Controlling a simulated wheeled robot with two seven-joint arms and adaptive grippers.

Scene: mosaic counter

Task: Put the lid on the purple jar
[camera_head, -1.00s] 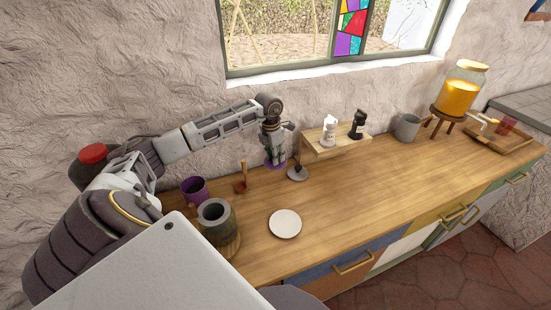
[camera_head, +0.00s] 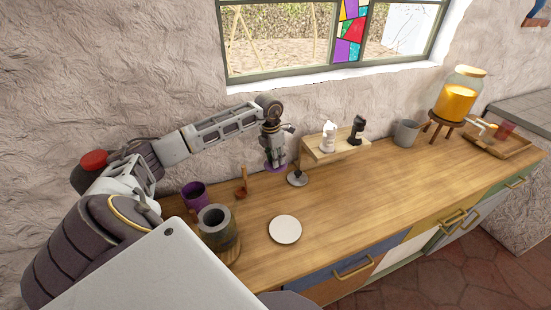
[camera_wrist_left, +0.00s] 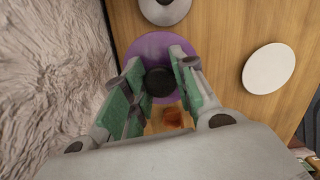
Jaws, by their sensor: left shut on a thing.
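The purple lid (camera_wrist_left: 150,47) is round and flat with a black knob (camera_wrist_left: 160,82). It also shows in the head view (camera_head: 282,167), at the back of the counter near the wall. My left gripper (camera_head: 276,160) points down, its fingers shut on the lid's knob; in the wrist view the green finger pads flank the knob. I cannot tell whether the lid touches the counter. The purple jar (camera_head: 192,197) stands upright with an open top, to the left of the lid near my arm. My right gripper is not in view.
A grey stone-like pot (camera_head: 216,217) stands in front of the purple jar. A small brown wooden thing (camera_head: 241,188) sits between jar and lid. A grey round piece (camera_head: 297,179) lies right of the lid, below a wooden shelf (camera_head: 338,151). A white plate (camera_head: 285,229) lies in front.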

